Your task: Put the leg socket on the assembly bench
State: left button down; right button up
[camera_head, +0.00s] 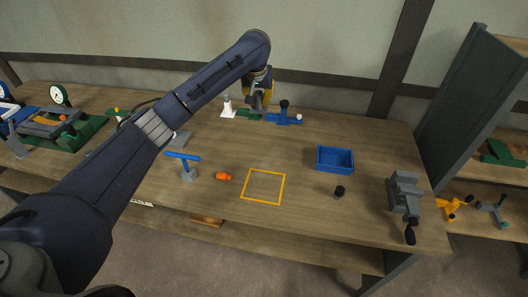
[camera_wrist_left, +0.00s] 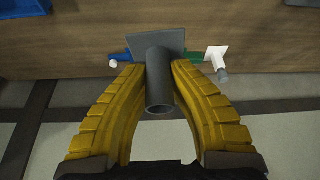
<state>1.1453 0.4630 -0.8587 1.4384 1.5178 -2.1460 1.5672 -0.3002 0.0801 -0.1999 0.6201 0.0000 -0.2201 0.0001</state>
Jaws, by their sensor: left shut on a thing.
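The leg socket (camera_wrist_left: 160,85) is a dark grey tube with a square plate at its far end. My left gripper (camera_wrist_left: 160,68) has its yellow fingers shut on the tube from both sides. In the head view the left gripper (camera_head: 262,93) hangs near the back edge of the wooden assembly bench (camera_head: 310,140), and the socket (camera_head: 256,103) shows as a small grey shape partly hidden by it. I cannot tell how far it is above the bench. My right gripper is not in view.
A yellow square outline (camera_head: 264,202) marks the bench middle, its inside empty. Around it are an orange part (camera_head: 223,176), a blue T-handled tool (camera_head: 183,156), a blue tray (camera_head: 335,160), a black knob (camera_head: 339,191) and a grey vise (camera_head: 404,190). Blue and green fixtures (camera_head: 284,118) stand near the gripper.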

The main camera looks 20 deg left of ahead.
pick_arm(q)
jog(key=shift+s+a+r+m, duration=0.25)
jog(key=shift+s+a+r, duration=0.15)
jog(key=shift+s, duration=0.2)
jog(key=shift+s+a+r+m, duration=0.25)
jog(key=shift+s+a+r, duration=0.15)
jog(key=shift+s, duration=0.2)
jog(key=shift+s+d+m+h, duration=0.2)
jog(key=shift+s+d+m, duration=0.1)
jog(key=shift+s, duration=0.25)
jog(key=shift+s+d+m+h, duration=0.2)
jog(key=shift+s+m, duration=0.1)
jog(key=shift+s, duration=0.25)
jog(key=m+g+h, duration=0.1)
jog(key=m+h, duration=0.2)
jog(key=m, duration=0.4)
send_over(270, 182)
jog(key=s+a, duration=0.1)
jog(key=f, duration=0.2)
jog(key=shift+m, duration=0.5)
notch_tip(270, 182, down, 20)
jog(key=shift+s+r, duration=0.15)
jog(key=shift+r, duration=0.1)
jog(key=shift+f, duration=0.1)
jog(key=c, duration=1.3)
grip_release()
jog(key=shift+o, duration=0.2)
